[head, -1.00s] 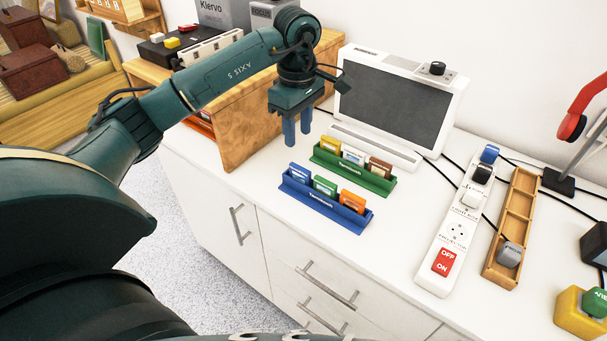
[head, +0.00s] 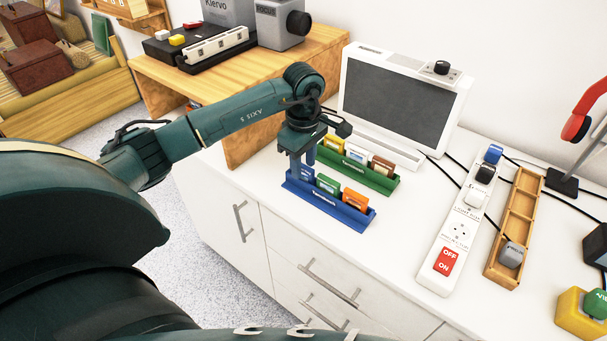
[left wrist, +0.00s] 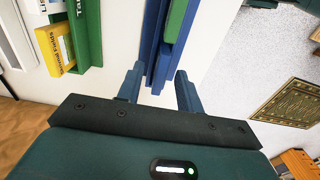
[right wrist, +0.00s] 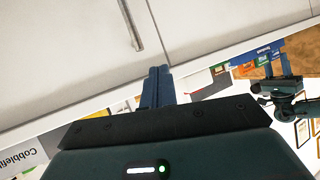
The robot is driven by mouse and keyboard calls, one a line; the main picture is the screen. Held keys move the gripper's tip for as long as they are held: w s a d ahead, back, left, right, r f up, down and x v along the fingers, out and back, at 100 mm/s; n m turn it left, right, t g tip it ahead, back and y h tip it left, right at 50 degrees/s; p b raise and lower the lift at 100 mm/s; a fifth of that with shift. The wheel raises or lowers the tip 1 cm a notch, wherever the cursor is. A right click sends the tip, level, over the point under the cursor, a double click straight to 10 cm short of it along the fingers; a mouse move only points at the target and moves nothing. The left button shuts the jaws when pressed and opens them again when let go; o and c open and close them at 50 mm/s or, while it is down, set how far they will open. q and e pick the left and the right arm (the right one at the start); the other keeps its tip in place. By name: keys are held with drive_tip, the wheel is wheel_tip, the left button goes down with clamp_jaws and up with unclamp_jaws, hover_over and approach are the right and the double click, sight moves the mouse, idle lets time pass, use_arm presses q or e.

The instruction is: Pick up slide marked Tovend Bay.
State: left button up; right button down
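A blue rack (head: 345,213) holds a blue slide (head: 306,174), a green slide (head: 328,184) and an orange slide (head: 355,199). Behind it, a green rack (head: 372,182) holds a yellow slide (head: 333,143), a white-and-blue slide (head: 355,153) and a brown slide (head: 382,165). No label reading Tovend Bay is legible; the yellow slide's label (left wrist: 57,50) seems to end in "Fields". My left gripper (head: 303,164) is open, pointing down at the blue rack's left end, by the partly hidden blue slide. In the left wrist view its fingers (left wrist: 160,88) are apart. My right gripper (right wrist: 158,86) is shut and empty, away from the racks.
A white light box (head: 398,110) stands behind the racks. A power strip (head: 452,235) and wooden tray (head: 517,220) lie to the right. A wooden shelf (head: 240,145) bearing a projector (head: 280,25) stands at the left. The counter in front of the power strip is clear.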

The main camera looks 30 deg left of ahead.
use_arm(q)
clamp_jaws()
drive_tip(key=shift+r, duration=0.1)
idle(0.3)
